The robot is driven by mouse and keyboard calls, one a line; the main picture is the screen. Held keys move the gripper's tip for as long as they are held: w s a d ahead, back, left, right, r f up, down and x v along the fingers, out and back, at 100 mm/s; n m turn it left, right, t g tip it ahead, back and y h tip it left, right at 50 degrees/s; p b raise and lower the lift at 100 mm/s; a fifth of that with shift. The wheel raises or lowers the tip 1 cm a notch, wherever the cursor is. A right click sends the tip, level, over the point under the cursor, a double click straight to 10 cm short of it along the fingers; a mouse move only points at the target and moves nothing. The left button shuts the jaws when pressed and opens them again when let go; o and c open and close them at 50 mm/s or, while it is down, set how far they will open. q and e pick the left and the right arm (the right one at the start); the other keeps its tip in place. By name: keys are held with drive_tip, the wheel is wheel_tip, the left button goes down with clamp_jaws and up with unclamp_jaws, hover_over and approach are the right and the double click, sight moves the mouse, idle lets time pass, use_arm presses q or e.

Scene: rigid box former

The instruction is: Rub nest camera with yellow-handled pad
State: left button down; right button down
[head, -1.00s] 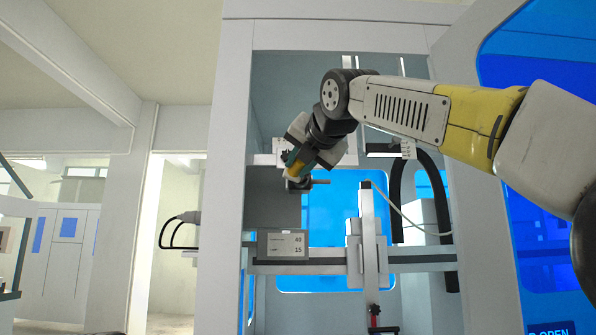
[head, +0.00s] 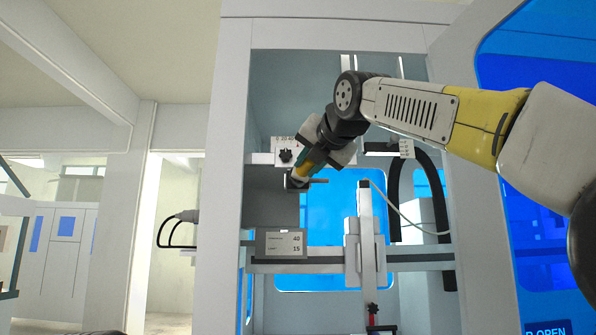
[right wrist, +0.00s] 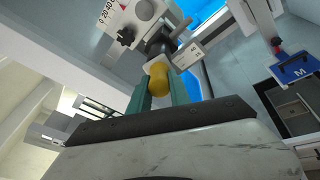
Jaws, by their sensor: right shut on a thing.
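My right gripper (head: 307,164) is inside the machine cabinet, its green fingers shut on the yellow handle (head: 301,171) of the pad. In the right wrist view the yellow handle (right wrist: 158,80) sits between the fingers, with the pale pad (right wrist: 156,66) at its far end. The nest camera appears to be the small dark body (head: 293,185) just below the handle. In the right wrist view its dark round part (right wrist: 157,46) lies directly beyond the pad. The pad looks at or very near it, but I cannot tell whether they touch. My left gripper is out of view.
A scale plate with a black knob (head: 286,156) is just behind the gripper. A grey display box (head: 281,243) sits on the rail below. A vertical slide post (head: 367,240) and a black cable loop (head: 396,195) stand to the right. The cabinet's left post (head: 222,200) bounds the opening.

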drive_tip(key=shift+d, duration=0.75)
drive_tip(key=a, duration=0.4)
drive_tip(key=shift+s, duration=2.95)
drive_tip(key=shift+s, duration=0.1)
drive_tip(key=s, duration=0.2)
drive_tip(key=shift+s, duration=0.4)
